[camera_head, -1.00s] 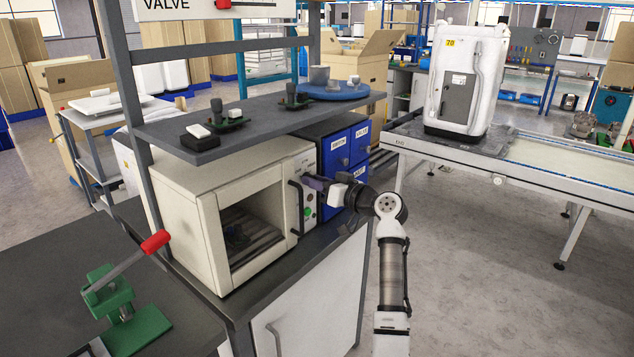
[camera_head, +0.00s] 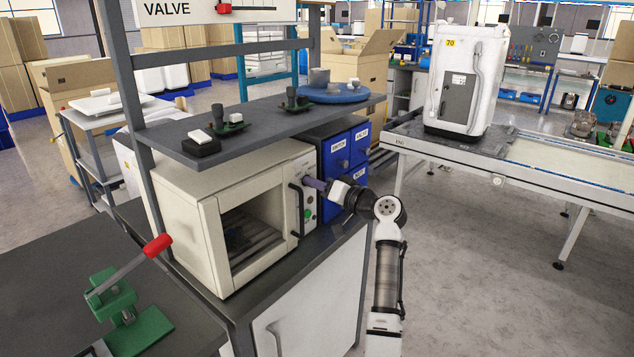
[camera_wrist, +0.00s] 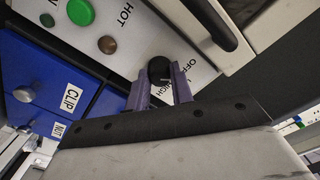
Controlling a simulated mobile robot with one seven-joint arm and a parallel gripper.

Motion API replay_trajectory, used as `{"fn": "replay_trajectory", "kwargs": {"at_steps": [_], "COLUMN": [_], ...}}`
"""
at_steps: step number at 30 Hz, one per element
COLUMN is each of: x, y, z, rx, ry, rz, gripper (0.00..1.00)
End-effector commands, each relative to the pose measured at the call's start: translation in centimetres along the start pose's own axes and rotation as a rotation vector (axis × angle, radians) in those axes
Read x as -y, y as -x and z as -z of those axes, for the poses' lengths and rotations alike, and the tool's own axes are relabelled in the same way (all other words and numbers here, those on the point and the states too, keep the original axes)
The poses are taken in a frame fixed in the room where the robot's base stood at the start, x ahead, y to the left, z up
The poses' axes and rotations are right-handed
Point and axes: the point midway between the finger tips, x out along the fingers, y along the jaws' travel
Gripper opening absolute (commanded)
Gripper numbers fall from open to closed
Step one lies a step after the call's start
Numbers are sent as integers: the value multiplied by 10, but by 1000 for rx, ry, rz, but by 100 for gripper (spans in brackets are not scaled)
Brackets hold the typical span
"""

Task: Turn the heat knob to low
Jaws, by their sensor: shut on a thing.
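The heat knob (camera_wrist: 160,70) is a round black knob on the oven's light control panel (camera_wrist: 120,42). Labels reading OFF and HIGH are beside it; another label is partly hidden. My gripper (camera_wrist: 161,80) has its two purple fingers on either side of the knob, shut on it. The knob's pointer is too unclear to read. In the head view, my gripper (camera_head: 313,183) reaches the panel from the right and hides the knob. The cream oven (camera_head: 185,225) stands on the dark bench under a shelf.
A green button (camera_wrist: 80,12) and a brown round light (camera_wrist: 107,45) are on the panel. The black oven door handle (camera_head: 296,208) is close to my gripper. Blue labelled drawers (camera_head: 335,165) stand just behind it. Open floor lies to the right.

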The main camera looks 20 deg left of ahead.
Motion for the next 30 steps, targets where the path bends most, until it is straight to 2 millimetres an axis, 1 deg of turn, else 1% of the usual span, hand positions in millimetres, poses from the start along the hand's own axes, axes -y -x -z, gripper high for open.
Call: {"fn": "replay_trajectory", "kwargs": {"at_steps": [6, 15, 22, 30], "x": [2, 1, 0, 0], "y": [0, 0, 1, 1], "z": [2, 3, 2, 1], "rx": [0, -2, -2, -2], "ry": [-207, -452, -576, -642], "rz": [1, 0, 0, 0], "gripper": [0, 0, 0, 0]}}
